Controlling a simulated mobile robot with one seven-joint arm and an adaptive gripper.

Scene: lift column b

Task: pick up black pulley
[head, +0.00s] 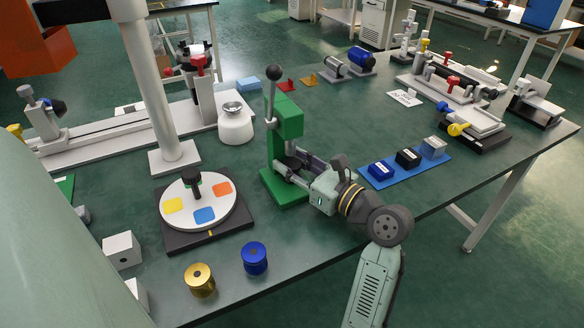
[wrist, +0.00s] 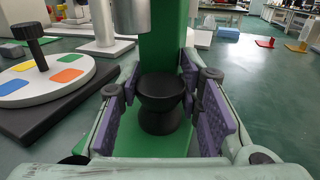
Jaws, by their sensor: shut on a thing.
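The black pulley (wrist: 161,100) stands upright on the base of the green press (wrist: 160,40), under its grey ram (wrist: 130,15). In the head view the pulley (head: 291,163) is small and partly hidden by my fingers. My gripper (head: 289,170) reaches into the green press (head: 286,125) from the front right. In the wrist view its purple finger pads (wrist: 163,112) stand on both sides of the pulley, and the gripper is shut on it. The exact contact is hard to see.
A white turntable (head: 205,222) with coloured patches stands left of the press. Gold (head: 199,279) and blue (head: 254,258) spools stand at the front edge. A blue strip (head: 425,172) with several small blocks lies to the right. A white pot (head: 235,127) stands behind left.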

